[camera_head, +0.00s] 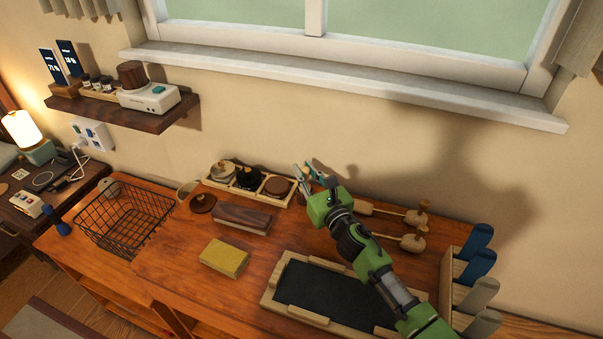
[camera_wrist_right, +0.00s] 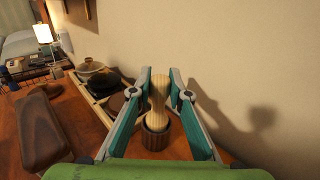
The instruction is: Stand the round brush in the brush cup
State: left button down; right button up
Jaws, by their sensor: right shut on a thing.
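My right gripper (camera_wrist_right: 161,88) is shut on the pale wooden handle of the round brush (camera_wrist_right: 158,95), with one teal finger on each side. The handle looks upright. A dark brown round piece (camera_wrist_right: 156,138) surrounds the handle's lower end in the wrist view. I cannot tell whether this is the brush's head or the brush cup. In the head view my right gripper (camera_head: 308,176) is at the back of the bench near the wall, and it hides the brush. My left gripper is not in view.
A divided tray (camera_head: 240,190) with round items lies left of the gripper. A dark wooden block (camera_head: 235,217), yellow block (camera_head: 224,257) and black-centred tray (camera_head: 320,290) lie in front. Wooden-knobbed pieces (camera_head: 400,240) lie right. A wire basket (camera_head: 122,220) stands left.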

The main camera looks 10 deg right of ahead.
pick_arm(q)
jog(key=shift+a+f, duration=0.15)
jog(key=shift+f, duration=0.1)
pick_arm(e)
jog(key=shift+f, duration=0.15)
jog(key=o, duration=1)
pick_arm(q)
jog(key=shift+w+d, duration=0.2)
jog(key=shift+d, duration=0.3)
pick_arm(e)
jog(key=shift+o, duration=0.2)
